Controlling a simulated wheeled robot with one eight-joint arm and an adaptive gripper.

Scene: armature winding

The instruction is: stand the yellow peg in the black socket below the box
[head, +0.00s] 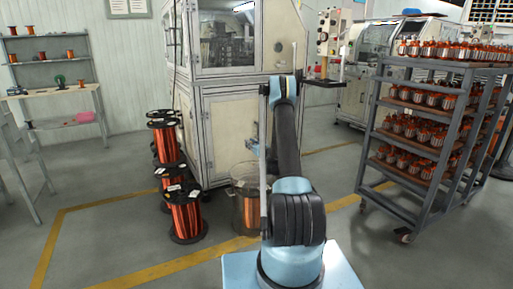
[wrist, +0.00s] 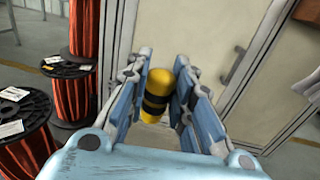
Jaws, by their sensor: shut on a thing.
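The yellow peg (wrist: 158,88) with black bands shows in the wrist view, between the blue fingers of my gripper (wrist: 161,66). My gripper is shut on it, and its rounded yellow end sticks up between the fingertips. In the head view the peg does not show, and my arm hides most of the gripper. A pale box (head: 329,30) with small buttons stands right of the big machine. A dark shelf (head: 323,83) lies below it; I cannot make out the black socket there.
The large machine cabinet (head: 240,128) stands close ahead; its door fills much of the wrist view. Copper wire spools (head: 186,217) stack on the left, and a clear bin (head: 246,197) stands behind my arm. A loaded trolley (head: 425,190) stands right. Floor between is free.

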